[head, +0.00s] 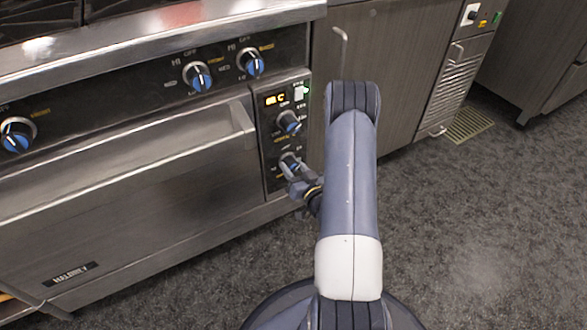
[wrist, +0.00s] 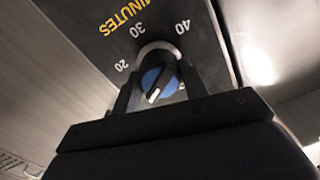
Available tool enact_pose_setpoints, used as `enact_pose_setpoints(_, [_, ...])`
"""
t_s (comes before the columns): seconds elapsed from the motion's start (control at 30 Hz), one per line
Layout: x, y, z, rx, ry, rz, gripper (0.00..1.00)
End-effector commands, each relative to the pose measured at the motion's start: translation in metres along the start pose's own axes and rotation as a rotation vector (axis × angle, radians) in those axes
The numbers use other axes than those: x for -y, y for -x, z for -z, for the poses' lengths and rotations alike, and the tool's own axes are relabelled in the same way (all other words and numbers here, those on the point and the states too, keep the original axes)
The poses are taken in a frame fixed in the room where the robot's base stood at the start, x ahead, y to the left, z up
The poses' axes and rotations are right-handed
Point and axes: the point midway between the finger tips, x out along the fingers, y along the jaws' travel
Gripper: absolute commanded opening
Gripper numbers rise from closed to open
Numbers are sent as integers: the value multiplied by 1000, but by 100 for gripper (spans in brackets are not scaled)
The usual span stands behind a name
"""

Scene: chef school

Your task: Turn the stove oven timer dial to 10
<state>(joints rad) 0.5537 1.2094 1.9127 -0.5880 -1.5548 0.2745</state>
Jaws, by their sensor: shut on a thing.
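The timer dial (head: 289,161) is the lower blue-and-black knob on the oven's narrow right control panel. In the wrist view, the dial (wrist: 158,79) has a white pointer line running toward the lower left of the picture. The numbers 20, 30 and 40 and the word MINUTES show around it upside down; other marks, 10 among them, are hidden. My gripper (head: 293,176) is at the dial, and in the wrist view its two dark fingers (wrist: 157,88) are shut on the dial from both sides.
Another blue knob (head: 289,122) sits just above the timer dial, below a lit display (head: 275,99). The oven door handle (head: 150,172) is to the left, with burner knobs (head: 197,76) above. A cabinet (head: 395,60) stands right; grey floor (head: 470,220) is open.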

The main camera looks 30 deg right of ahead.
Motion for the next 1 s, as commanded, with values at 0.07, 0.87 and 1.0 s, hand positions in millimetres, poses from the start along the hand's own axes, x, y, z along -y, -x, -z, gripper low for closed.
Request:
enact_pose_setpoints(0.07, [0,0,0,1,0,0,19])
enact_pose_setpoints(0.87, [-1,40,1,3,-2,-6,63])
enact_pose_setpoints(1.0, [-2,70,1,3,-3,-7,63])
